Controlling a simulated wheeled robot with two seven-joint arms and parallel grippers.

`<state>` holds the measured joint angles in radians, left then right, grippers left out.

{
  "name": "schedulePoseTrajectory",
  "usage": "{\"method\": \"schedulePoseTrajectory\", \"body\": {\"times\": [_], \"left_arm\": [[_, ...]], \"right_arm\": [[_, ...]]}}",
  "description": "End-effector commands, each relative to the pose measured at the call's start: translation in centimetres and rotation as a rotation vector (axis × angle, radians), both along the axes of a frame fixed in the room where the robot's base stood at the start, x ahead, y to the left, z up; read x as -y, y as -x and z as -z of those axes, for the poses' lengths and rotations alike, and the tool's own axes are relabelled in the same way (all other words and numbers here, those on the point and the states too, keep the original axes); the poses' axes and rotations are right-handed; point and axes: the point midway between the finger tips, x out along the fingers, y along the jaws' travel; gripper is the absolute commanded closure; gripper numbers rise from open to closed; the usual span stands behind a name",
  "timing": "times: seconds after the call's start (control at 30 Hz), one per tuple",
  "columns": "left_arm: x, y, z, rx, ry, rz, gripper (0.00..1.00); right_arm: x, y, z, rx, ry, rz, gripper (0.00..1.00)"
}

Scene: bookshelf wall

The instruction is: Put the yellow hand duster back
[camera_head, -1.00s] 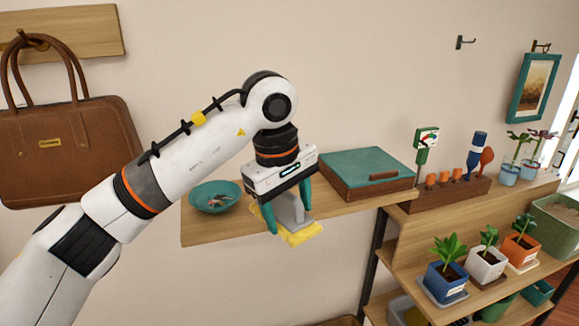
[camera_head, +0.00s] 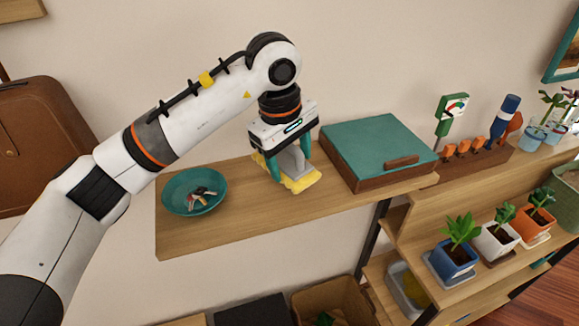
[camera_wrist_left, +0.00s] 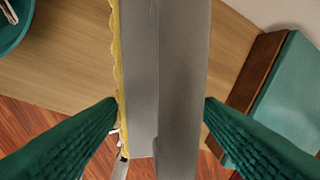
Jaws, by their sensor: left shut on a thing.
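The yellow hand duster (camera_head: 303,184) has a grey handle and a yellow fringed pad. My left gripper (camera_head: 287,172) is shut on its grey handle, with the pad below the fingers. In the head view the duster is over the wooden shelf (camera_head: 240,215), between the teal bowl and the teal-topped box. I cannot tell whether the pad touches the shelf. In the left wrist view the grey handle (camera_wrist_left: 170,90) runs between the two green fingers, with the yellow fringe along its left side. My right gripper is not in view.
A teal bowl (camera_head: 194,192) with keys stands left of the duster. A wooden box with a teal lid (camera_head: 375,145) stands to its right. Potted plants (camera_head: 455,258) sit on lower shelves at right. Bare shelf shows in front of the duster.

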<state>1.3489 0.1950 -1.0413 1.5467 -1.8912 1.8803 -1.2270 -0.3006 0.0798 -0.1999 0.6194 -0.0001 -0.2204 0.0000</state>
Motion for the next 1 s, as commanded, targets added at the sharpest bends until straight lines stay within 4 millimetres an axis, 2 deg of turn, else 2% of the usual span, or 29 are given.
{"method": "schedulePoseTrajectory", "body": {"times": [0.3,0.7,0.73,0.83,1.0], "left_arm": [[0.0,0.1,3.9,-0.002,0.000,0.001,0.60],[0.0,0.0,4.6,0.001,-0.001,0.001,0.60],[0.0,0.0,4.5,-0.001,-0.001,0.001,0.34],[0.0,0.0,4.4,-0.001,-0.001,0.001,0.18],[0.0,0.0,4.4,-0.001,-0.001,0.001,0.17]], "right_arm": [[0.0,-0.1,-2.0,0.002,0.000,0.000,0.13],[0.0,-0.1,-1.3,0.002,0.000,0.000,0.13],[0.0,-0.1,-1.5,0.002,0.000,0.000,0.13],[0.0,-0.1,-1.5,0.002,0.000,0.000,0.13],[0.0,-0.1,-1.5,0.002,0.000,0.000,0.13]]}}
